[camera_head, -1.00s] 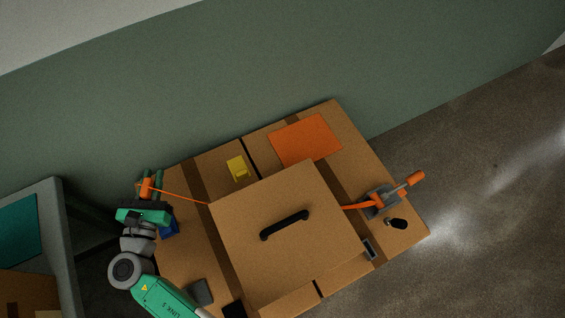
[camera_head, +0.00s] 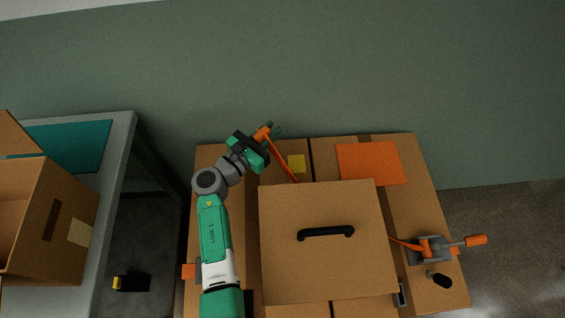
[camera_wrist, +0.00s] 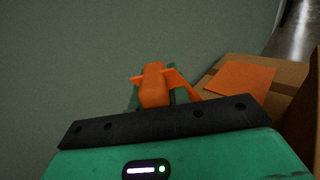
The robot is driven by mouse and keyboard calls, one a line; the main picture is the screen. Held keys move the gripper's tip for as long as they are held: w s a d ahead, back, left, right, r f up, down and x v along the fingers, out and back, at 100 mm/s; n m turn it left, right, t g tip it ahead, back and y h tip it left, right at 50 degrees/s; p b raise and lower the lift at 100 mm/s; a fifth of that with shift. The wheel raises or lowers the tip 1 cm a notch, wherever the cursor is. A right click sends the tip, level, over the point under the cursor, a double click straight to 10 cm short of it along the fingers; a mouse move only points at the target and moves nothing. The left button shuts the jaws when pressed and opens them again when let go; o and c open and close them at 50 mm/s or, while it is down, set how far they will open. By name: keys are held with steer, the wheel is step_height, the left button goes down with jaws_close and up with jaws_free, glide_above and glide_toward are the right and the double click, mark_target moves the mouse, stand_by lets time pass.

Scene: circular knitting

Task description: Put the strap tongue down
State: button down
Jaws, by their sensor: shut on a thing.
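My gripper (camera_head: 267,132) is shut on the orange strap tongue (camera_wrist: 153,86) and holds it at the back left of the cardboard surface, near the green wall. In the wrist view the tongue sits between the green fingers. From it the orange strap (camera_head: 284,162) runs down to the back edge of the box lid (camera_head: 285,262). The strap's other end comes out at the lid's right and meets a grey buckle (camera_head: 418,255) with an orange-tipped lever.
A yellow block (camera_head: 297,163) and an orange sheet (camera_head: 370,163) lie behind the lid. The lid has a black handle (camera_head: 326,232). A black knob (camera_head: 441,281) lies near the buckle. At left, a grey table (camera_head: 121,128) bears an open box (camera_head: 62,220).

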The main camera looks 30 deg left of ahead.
step_height(320, 180, down, 14)
steer(key=b, duration=0.7)
steer(key=shift+f, duration=0.1)
steer(key=c, duration=1.3)
jaws_free()
steer(key=shift+s+r+p, duration=0.15)
steer(key=shift+r+p, duration=0.2)
steer(key=shift+p, duration=0.1)
steer(key=s, duration=0.1)
steer(key=s+p, duration=0.2)
steer(key=shift+s+a, duration=0.25)
steer(key=shift+a, duration=0.05)
steer(key=shift+s+f, duration=0.1)
steer(key=shift+s, duration=0.1)
steer(key=shift+w, duration=0.15)
